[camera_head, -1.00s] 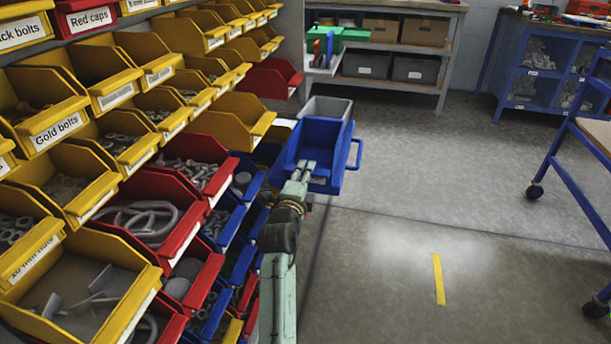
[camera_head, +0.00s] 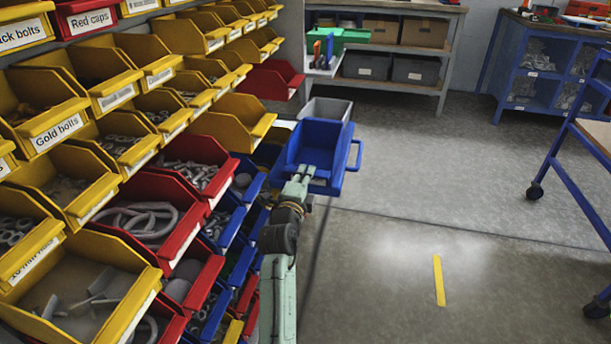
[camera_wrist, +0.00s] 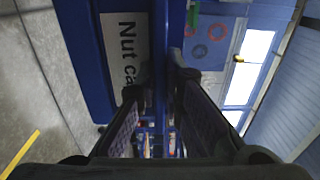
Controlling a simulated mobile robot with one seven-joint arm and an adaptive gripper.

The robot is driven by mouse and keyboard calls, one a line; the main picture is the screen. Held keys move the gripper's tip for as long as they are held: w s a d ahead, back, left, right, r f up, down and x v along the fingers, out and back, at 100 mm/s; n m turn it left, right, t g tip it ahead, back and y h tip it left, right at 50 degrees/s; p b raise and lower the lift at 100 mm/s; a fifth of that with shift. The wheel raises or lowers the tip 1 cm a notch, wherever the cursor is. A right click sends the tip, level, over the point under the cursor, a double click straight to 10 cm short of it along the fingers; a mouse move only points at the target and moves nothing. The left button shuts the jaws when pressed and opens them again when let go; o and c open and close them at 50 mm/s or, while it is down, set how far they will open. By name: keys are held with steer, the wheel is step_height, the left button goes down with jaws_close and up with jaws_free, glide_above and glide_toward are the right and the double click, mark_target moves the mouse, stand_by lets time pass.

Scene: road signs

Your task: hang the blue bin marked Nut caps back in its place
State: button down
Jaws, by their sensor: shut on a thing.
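The blue bin (camera_head: 318,142) is held up at the end of my arm, in front of the lower part of the bin wall in the head view. It looks empty inside. In the wrist view its white label (camera_wrist: 125,70) reads "Nut ca", the rest hidden by a finger. My gripper (camera_head: 302,172) is shut on the front of the bin; in the wrist view the two dark fingers (camera_wrist: 155,95) stand either side of a blue edge. The bin's back is hidden in the head view.
A wall of yellow, red and blue bins, among them Gold bolts (camera_head: 58,132), fills the left. A grey bin (camera_head: 327,108) shows just behind the held bin. A shelf bench (camera_head: 440,50) stands at the back, a blue trolley (camera_head: 570,165) at right. The floor between is clear.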

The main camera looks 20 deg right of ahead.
stand_by(0.6)
steer(key=shift+r+p, duration=0.35)
steer(key=shift+r, duration=1.2)
steer(key=shift+s, duration=0.1)
